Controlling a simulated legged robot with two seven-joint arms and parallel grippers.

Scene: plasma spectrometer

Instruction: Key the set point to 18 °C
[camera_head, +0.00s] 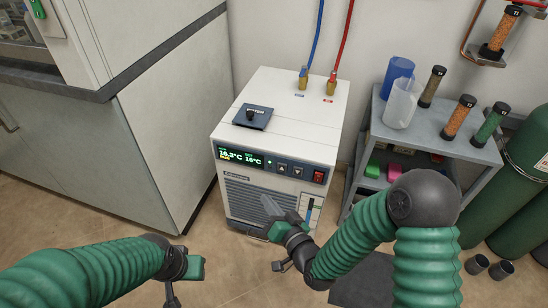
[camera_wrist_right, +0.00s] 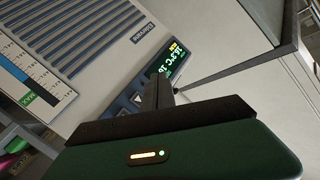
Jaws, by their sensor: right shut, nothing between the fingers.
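The white chiller (camera_head: 288,122) stands on the floor in the middle of the head view. Its front panel has a lit display (camera_head: 240,157) with small green digits; the right-hand value looks like 18 °C, the left-hand one about 18.2 °C. Up and down arrow keys (camera_head: 290,169) sit right of the display, then a red switch (camera_head: 319,176). My right gripper (camera_head: 267,203) is shut and empty, in front of the grille below the keys. In the right wrist view its fingers (camera_wrist_right: 158,93) partly cover the key area beside the display (camera_wrist_right: 171,60); contact cannot be told. My left gripper (camera_head: 186,275) is low, away from the chiller; its jaw opening is unclear.
A grey cart (camera_head: 430,133) with jugs and capped columns stands right, beside green cylinders (camera_head: 515,185). A large cabinet (camera_head: 165,110) stands left.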

